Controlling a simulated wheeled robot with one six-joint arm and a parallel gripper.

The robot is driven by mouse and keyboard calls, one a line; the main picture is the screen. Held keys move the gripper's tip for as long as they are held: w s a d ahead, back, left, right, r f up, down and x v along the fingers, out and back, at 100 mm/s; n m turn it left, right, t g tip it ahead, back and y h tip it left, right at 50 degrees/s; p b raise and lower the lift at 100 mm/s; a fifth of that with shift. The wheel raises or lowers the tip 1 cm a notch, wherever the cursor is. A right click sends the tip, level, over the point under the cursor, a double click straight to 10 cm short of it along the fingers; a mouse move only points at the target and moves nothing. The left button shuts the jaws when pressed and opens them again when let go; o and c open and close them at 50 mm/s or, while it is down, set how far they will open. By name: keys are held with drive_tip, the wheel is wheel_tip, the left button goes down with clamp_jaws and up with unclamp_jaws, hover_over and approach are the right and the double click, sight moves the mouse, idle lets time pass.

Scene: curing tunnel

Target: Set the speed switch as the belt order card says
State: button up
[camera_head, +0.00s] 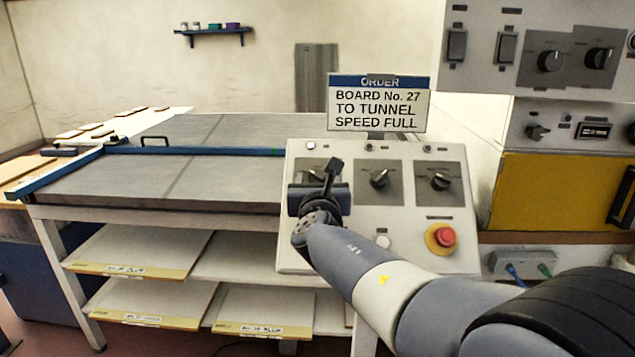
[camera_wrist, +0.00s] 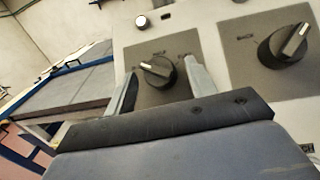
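The order card (camera_head: 380,108) above the panel reads "BOARD No. 27 TO TUNNEL SPEED FULL". The sloped control panel (camera_head: 296,256) carries three dark rotary switches on grey plates. The left switch (camera_wrist: 157,71) has a pale pointer mark slanting toward the upper left in the wrist view. Small lettering above it looks like "HALF", with blurred words at the sides. My gripper (camera_head: 325,178) hides most of this switch in the head view. In the wrist view my gripper (camera_wrist: 159,70) is open, one finger on each side of the switch; contact cannot be told.
The middle switch (camera_head: 379,179) and right switch (camera_head: 440,181) sit close beside. A red stop button (camera_head: 444,236) is lower right on the panel. The belt table (camera_head: 110,182) lies left, shelves with boards below. A switch box (camera_head: 548,45) hangs upper right.

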drive_tip(key=c, duration=0.9)
